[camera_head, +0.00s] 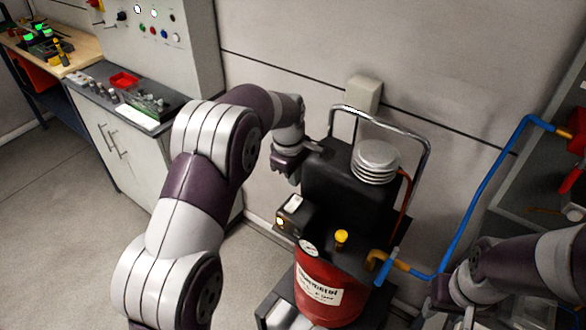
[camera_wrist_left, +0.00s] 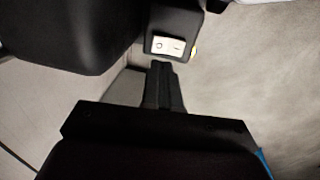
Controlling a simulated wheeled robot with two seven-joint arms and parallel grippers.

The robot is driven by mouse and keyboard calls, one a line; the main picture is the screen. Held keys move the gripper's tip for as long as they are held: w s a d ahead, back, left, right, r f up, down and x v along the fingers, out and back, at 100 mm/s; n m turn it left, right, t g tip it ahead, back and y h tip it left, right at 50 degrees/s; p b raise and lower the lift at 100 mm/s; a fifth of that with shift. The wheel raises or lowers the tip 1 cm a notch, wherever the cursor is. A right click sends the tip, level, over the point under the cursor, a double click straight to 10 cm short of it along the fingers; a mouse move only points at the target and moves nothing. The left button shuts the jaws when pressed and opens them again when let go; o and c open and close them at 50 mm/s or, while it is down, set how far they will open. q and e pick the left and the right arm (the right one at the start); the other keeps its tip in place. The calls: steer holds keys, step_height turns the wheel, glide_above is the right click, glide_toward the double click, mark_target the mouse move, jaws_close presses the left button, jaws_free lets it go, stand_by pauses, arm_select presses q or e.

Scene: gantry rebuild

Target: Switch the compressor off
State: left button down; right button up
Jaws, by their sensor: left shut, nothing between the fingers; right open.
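The compressor has a red tank (camera_head: 322,288), a black housing (camera_head: 335,185) and a ribbed silver cylinder head. A small black switch box (camera_head: 297,219) on its left side carries a white rocker switch (camera_head: 294,203) and a lit orange lamp (camera_head: 280,221). In the left wrist view the rocker (camera_wrist_left: 167,46) shows a circle and a line mark. My left gripper (camera_head: 288,165) is above and behind the switch box. In the left wrist view its shut, empty fingers (camera_wrist_left: 160,68) point toward the rocker, with a small visible gap. My right gripper (camera_head: 442,290) is open, low at the right, partly hidden.
A metal handle (camera_head: 424,150) arches over the compressor. A yellow knob (camera_head: 341,236), a gauge (camera_head: 309,248) and a blue hose (camera_head: 483,185) are close by. A cabinet (camera_head: 133,150) stands left, a shelf right. The floor at left is clear.

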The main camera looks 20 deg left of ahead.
mark_target(297, 200)
arm_select(q)
steer(key=f, duration=0.2)
steer(key=f+p, duration=0.1)
steer(key=f, duration=0.2)
steer(key=shift+w+d+f, duration=0.3)
steer(key=shift+w, duration=0.05)
steer(key=shift+w+f+p, duration=0.1)
steer(key=shift+f+p, duration=0.2)
steer(key=shift+f, duration=0.35)
steer(key=shift+f, duration=0.35)
